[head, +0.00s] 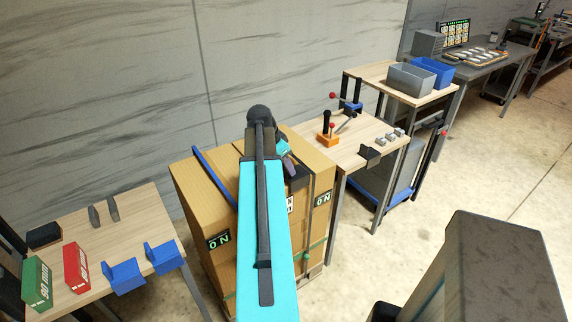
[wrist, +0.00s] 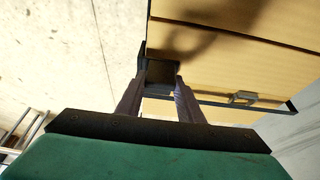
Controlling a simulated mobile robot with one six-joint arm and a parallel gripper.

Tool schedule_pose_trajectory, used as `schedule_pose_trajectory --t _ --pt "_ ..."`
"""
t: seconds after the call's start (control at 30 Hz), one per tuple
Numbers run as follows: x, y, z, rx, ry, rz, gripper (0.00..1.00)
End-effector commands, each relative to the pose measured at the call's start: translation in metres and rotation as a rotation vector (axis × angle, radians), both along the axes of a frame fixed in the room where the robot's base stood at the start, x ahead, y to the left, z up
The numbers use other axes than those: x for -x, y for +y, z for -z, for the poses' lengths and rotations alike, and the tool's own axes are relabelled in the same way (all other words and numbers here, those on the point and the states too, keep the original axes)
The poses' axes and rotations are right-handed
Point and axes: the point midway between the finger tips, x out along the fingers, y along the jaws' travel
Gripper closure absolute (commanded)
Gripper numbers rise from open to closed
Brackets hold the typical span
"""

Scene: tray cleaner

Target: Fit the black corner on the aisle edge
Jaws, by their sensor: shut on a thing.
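A stack of cardboard boxes (head: 205,195) stands in the middle of the head view; its top also shows in the wrist view (wrist: 225,50). My gripper (wrist: 161,78) is shut on a black corner (wrist: 162,68), which sits between its two fingertips. The corner lies at the edge of the box top. In the head view the black corner (head: 298,178) shows at the stack's front right upper edge, beside my gripper (head: 287,165). I cannot tell whether it is fully seated. A dark strap with a metal buckle (wrist: 242,97) runs along the stack. My arm hides part of the stack.
The left table (head: 120,225) holds blue corners (head: 124,276), a red box (head: 75,267) and a green box (head: 37,284). The right table (head: 340,152) holds a strapping tool (head: 327,138) and another dark corner (head: 370,153). Floor is open at right.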

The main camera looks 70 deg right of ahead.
Motion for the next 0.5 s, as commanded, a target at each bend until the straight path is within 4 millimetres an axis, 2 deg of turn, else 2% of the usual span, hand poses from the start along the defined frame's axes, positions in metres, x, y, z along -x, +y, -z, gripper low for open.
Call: schedule_pose_trajectory --t 0.13,0.5 --pt "0.000 0.000 0.010 0.000 0.001 0.000 1.00" --pt "0.011 -0.017 0.009 0.000 -0.001 0.002 1.00"
